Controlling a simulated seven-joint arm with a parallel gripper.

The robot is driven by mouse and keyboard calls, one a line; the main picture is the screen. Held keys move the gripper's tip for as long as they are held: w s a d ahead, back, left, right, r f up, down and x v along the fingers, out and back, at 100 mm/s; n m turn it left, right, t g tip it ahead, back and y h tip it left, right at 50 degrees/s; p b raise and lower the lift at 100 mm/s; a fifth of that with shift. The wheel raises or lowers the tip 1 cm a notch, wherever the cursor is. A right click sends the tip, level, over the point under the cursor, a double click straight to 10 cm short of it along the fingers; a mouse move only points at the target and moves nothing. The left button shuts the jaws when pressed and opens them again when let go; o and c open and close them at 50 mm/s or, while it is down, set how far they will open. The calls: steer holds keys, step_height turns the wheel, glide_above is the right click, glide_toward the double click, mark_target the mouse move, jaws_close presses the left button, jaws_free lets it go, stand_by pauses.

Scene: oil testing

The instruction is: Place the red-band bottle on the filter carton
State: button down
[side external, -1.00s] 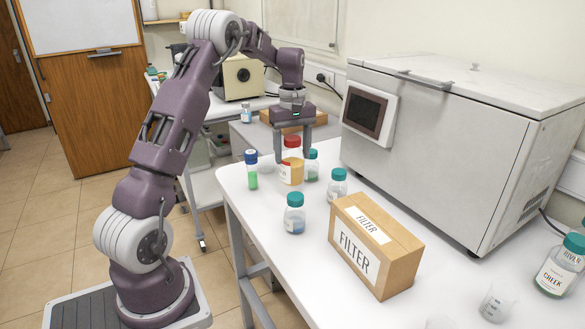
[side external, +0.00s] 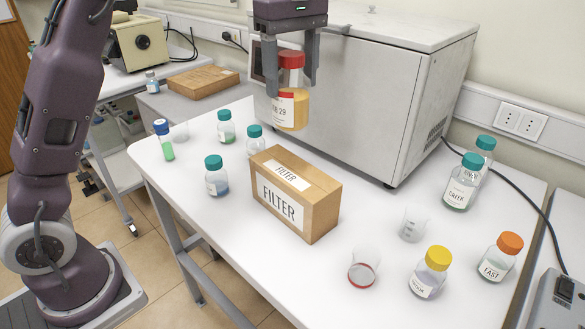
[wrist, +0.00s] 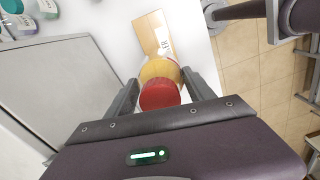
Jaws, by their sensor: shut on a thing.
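The red-band bottle (side external: 290,106) has a red cap, a red band and a yellow-orange filling. My gripper (side external: 291,75) is shut on it near the cap and holds it upright in the air. In the side view it appears above and behind the filter carton (side external: 322,208), a brown box with white FILTER labels on the table. In the wrist view the bottle's red cap (wrist: 160,95) sits between the fingers, and part of the carton (wrist: 150,33) shows beyond the bottle. The bottle is apart from the carton in the side view.
Teal-capped bottles (side external: 216,180) and a blue-capped tube (side external: 164,140) stand left of the carton. To its right are beakers (side external: 412,224), a yellow-capped bottle (side external: 431,272) and an orange-capped bottle (side external: 500,258). A large grey machine (side external: 400,100) stands behind.

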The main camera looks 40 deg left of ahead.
mark_target(294, 127)
steer(key=f, duration=0.9)
steer(key=shift+s+d+f, duration=0.1)
steer(key=shift+d+f, duration=0.25)
steer(key=shift+f, duration=0.15)
steer(key=shift+c, duration=1.8)
jaws_free()
